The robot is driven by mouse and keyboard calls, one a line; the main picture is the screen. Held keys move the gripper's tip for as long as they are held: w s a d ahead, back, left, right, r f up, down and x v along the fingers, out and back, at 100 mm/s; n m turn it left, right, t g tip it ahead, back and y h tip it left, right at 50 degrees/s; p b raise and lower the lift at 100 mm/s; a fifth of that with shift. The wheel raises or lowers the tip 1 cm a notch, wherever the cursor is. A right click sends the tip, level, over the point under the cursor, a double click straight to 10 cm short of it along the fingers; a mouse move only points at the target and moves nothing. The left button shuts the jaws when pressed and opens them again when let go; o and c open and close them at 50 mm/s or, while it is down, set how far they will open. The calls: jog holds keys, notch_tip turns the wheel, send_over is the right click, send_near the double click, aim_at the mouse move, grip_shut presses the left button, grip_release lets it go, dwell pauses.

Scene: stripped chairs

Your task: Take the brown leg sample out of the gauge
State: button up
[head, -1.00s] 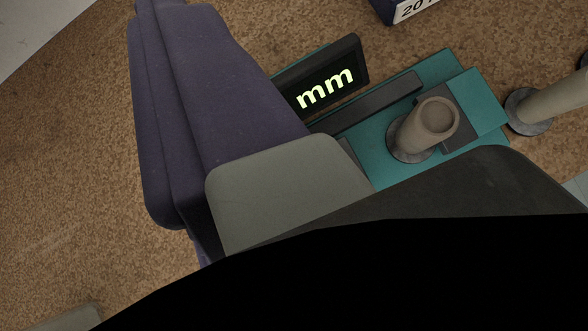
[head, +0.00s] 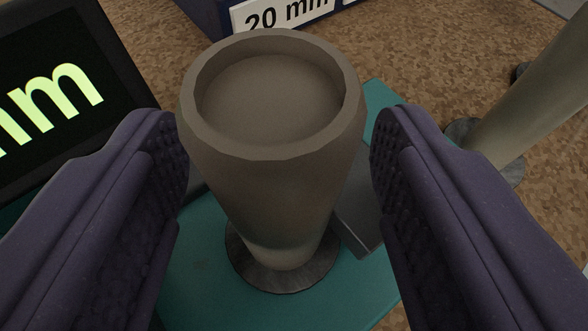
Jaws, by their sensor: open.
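The brown leg sample (head: 275,190) stands upright in the middle of the head view, with a hollow round top and a narrower lower end on a dark round disc (head: 285,275). It stands on the teal gauge (head: 205,270), beside a grey jaw block (head: 360,220). My gripper (head: 280,150) is open, with one purple ribbed finger on each side of the sample. A narrow gap shows on the right; the left finger is very near the sample's upper side, and I cannot tell whether it touches.
The gauge's dark display (head: 70,80) with green letters stands at the left, close to the left finger. A dark blue box labelled 20 mm (head: 285,15) is behind. Another brown leg (head: 535,95) on a round disc stands at the right. Speckled brown surface shows between them.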

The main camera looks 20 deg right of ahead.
jog(key=shift+w+d+f, duration=0.15)
jog(key=shift+w, duration=0.3)
grip_shut()
jog(key=shift+a, duration=0.2)
jog(key=shift+s+a+p, duration=0.3)
jog(key=shift+a+p, duration=0.25)
jog(key=shift+a, duration=0.3)
jog(key=shift+o, duration=0.5)
grip_release()
jog(key=shift+s, duration=0.1)
